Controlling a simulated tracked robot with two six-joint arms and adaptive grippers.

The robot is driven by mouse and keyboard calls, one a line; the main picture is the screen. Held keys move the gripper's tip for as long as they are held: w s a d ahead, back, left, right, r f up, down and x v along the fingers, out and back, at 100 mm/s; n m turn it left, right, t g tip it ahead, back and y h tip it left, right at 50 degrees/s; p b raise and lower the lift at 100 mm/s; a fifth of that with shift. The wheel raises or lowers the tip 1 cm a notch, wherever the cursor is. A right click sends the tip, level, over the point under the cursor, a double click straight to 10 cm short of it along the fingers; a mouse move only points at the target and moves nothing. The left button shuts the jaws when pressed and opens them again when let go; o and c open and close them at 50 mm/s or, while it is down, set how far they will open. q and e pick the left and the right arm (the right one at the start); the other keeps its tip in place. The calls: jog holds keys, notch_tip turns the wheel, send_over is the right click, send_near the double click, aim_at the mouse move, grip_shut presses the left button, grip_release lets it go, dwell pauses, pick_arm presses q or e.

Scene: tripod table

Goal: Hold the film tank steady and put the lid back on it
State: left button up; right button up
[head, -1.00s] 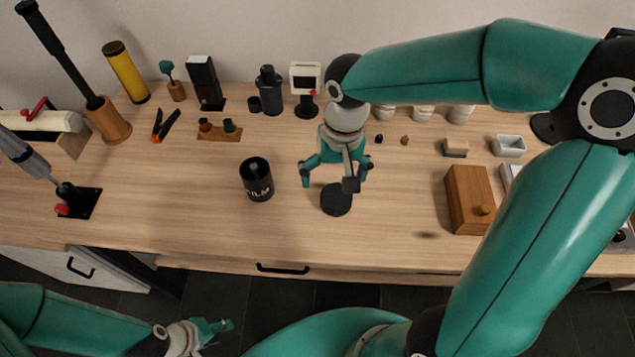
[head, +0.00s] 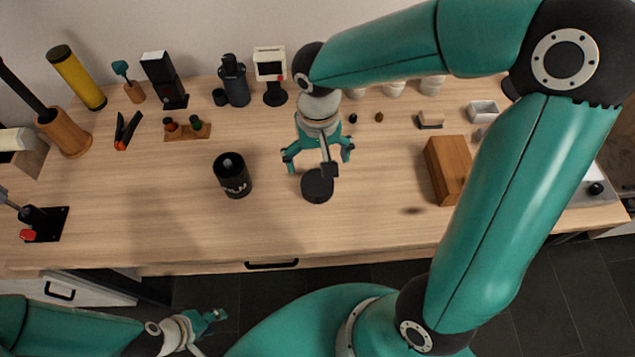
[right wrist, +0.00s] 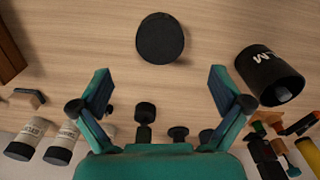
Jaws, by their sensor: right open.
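The film tank (head: 232,180), a black cylinder with white lettering, stands upright and open-topped on the table. It also shows at the right of the right wrist view (right wrist: 268,76). The lid (head: 317,188), a flat black disc, lies on the table to the right of the tank; in the right wrist view (right wrist: 160,38) it is ahead, beyond the fingertips. My right gripper (head: 318,157) is open and empty, above the table beside the lid, with its fingers spread apart. My left gripper (head: 212,318) is low, in front of the table and away from the tank; its jaws are too small to read.
A wooden box (head: 447,168) stands right of the lid. A small rack with bottles (head: 187,130) and orange-handled pliers (head: 126,131) lie behind the tank. Several bottles and devices line the back. The table in front of the tank and lid is clear.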

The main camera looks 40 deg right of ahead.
aim_at(318, 183)
notch_tip(318, 183, down, 5)
dwell(0.4)
jog(key=shift+w+d+f, duration=0.1)
jog(key=shift+w+f, duration=0.05)
jog(key=shift+f, duration=1.2)
jog(key=shift+w+d+f, duration=0.1)
jog(key=shift+f, duration=1.25)
jog(key=c, duration=1)
